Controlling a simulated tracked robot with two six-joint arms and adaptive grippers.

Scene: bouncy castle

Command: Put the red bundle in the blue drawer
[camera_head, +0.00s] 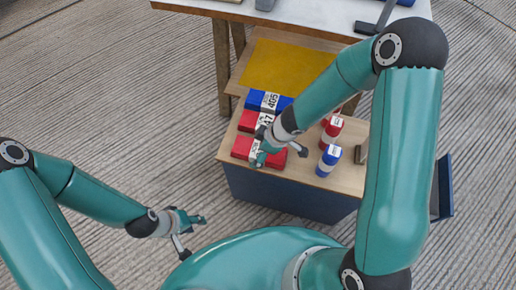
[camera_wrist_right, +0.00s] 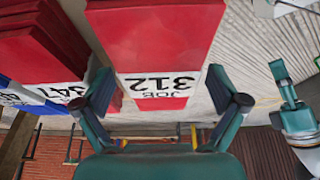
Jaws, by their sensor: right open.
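Two red bundles with white label bands lie side by side on the wooden top of a low cabinet. The nearer red bundle (camera_head: 242,147) is partly hidden by my right gripper (camera_head: 280,154). The other red bundle (camera_head: 249,121), labelled 347, is just behind. A dark blue drawer front (camera_head: 446,187) stands out at the cabinet's right, mostly hidden by my right arm. My left gripper (camera_head: 194,237) is open and empty over the floor.
A blue bundle (camera_head: 255,99) labelled 405 lies behind the red ones. A yellow sheet (camera_head: 284,65) is at the back. A red cylinder (camera_head: 332,131) and a blue cylinder (camera_head: 329,160) stand to the right. A white-topped table (camera_head: 310,14) is beyond.

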